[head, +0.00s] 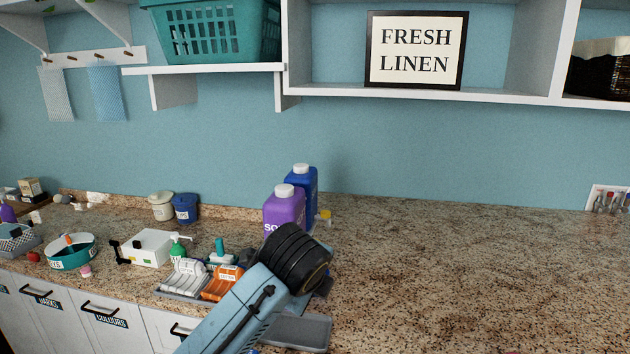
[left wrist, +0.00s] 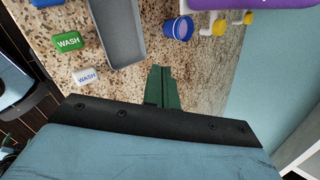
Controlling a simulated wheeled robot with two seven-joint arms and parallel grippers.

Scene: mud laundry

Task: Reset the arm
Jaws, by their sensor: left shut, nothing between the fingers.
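My left arm comes in from the bottom of the head view, its black wrist in front of the counter. Its fingers are hidden there. In the left wrist view my left gripper (left wrist: 163,88) shows as green fingers closed together, with nothing between them, over the speckled counter (head: 450,260). A grey tray (left wrist: 122,40) and a small blue cup (left wrist: 180,28) lie beyond the fingertips. My right gripper is in neither view.
A purple bottle (head: 283,207) and a blue bottle (head: 302,179) stand just behind my wrist. Left of it are an organiser with rolled cloths (head: 185,278), a white box (head: 148,248) and a teal basin (head: 72,254). The counter to the right is clear. Shelves (head: 420,95) hang above.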

